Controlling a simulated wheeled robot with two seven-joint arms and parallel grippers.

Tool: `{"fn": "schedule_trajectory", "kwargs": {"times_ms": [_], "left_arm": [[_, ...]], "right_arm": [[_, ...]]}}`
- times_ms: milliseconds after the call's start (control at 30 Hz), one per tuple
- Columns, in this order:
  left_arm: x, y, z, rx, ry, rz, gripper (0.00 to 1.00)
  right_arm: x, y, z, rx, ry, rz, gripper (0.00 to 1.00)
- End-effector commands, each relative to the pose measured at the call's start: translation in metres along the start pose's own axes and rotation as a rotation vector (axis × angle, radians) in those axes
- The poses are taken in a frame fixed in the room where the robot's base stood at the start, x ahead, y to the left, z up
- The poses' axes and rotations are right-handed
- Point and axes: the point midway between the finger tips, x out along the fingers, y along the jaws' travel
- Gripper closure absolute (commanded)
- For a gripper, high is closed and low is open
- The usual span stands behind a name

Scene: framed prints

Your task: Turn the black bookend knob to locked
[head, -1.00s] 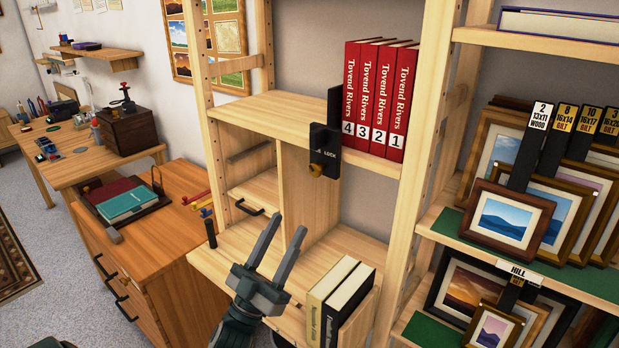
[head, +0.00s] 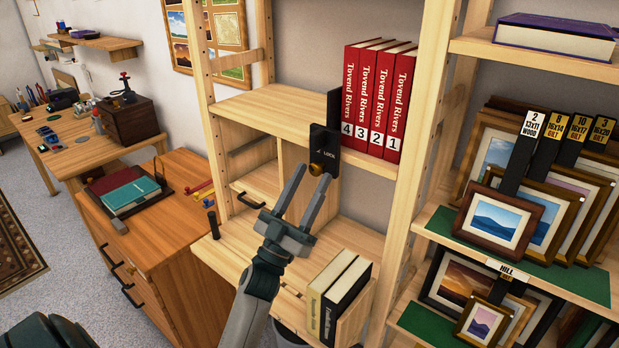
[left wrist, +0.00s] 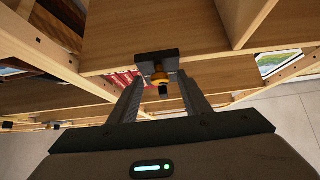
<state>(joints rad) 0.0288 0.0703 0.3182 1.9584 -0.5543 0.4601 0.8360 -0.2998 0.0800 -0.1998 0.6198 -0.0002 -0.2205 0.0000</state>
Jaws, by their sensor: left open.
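The black bookend (head: 324,146) stands on the wooden shelf at the left end of the red books, with a "LOCK" label on its front plate. Its brass knob (head: 316,169) sits low on that plate. In the left wrist view the knob (left wrist: 161,76) shows between my fingers, farther off than their tips. My left gripper (head: 312,172) is open, its fingertips just below and around the knob in the head view; I cannot tell whether they touch it. My right gripper is not in view.
Several red numbered books (head: 378,95) stand right of the bookend. Framed prints (head: 506,217) fill the right shelf unit. A wooden cabinet (head: 150,230) stands at left.

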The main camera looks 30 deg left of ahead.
Motion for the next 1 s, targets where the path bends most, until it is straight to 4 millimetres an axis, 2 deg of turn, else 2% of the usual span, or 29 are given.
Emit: {"fn": "schedule_trajectory", "kwargs": {"times_ms": [267, 300, 467, 1000], "left_arm": [[0.0012, 0.0, 0.0002, 0.0, 0.0, 0.0, 0.57], [0.0011, 0.0001, 0.0001, 0.0, 0.0, 0.0, 0.59], [0.0011, 0.0, 0.0001, 0.0, 0.0, 0.0, 0.97], [0.0004, -0.0022, 0.0006, 0.063, -0.001, 0.065, 0.98]], "right_arm": [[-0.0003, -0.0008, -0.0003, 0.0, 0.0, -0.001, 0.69], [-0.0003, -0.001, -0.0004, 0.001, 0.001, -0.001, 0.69], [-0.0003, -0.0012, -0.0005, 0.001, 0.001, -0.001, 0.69], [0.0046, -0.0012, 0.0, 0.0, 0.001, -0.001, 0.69]]}}
